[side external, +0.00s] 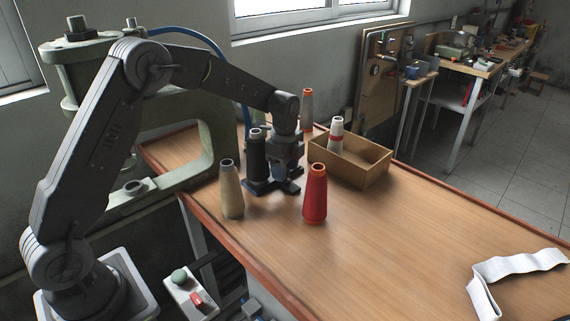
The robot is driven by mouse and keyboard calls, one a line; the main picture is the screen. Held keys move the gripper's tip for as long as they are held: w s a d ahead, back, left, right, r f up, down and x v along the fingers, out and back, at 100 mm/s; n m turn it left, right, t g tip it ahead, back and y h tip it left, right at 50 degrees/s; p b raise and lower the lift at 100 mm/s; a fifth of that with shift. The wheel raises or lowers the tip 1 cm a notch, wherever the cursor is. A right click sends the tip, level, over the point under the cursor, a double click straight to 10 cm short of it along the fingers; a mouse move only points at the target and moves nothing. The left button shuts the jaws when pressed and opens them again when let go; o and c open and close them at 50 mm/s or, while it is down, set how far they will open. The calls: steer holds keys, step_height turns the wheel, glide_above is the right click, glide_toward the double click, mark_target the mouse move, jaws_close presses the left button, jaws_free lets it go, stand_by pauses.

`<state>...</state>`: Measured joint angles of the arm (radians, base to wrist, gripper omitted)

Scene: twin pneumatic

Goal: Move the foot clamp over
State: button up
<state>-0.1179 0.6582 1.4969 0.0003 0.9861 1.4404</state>
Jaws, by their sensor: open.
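My gripper (281,184) points down, low over the far left part of the table, between the black thread cone (257,165) and the red thread cone (316,196). It is open, with its dark fingers spread close to the tabletop. Dark and blue-grey parts overlap there, so I cannot tell whether anything is between the fingers. I cannot make out a foot clamp for certain. The black cone stands just left of the gripper, and I cannot tell whether they touch.
A beige cone (231,191) stands at the front left. A wooden box (368,168) holding a white cone (336,134) is on the right. A white strip (490,273) lies at right. The table's (390,235) middle is clear.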

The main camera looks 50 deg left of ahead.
step_height(320, 180, up, 14)
stand_by(0.5)
steer(key=s+d+r+n+t, duration=0.2)
steer(key=s+r+n, duration=0.15)
steer(key=s, duration=0.45)
steer(key=s+d+r+n+t, duration=0.1)
steer(key=s+d+r+n, duration=0.2)
steer(key=s, duration=0.5)
steer(key=s+d+f+n+t, duration=0.1)
steer(key=s+f+n, duration=0.3)
steer(key=s+n, duration=0.4)
steer(key=shift+s+f+n+t, duration=0.3)
steer(key=shift+s+t, duration=0.5)
steer(key=shift+s, duration=2.2)
steer(key=shift+r, duration=0.1)
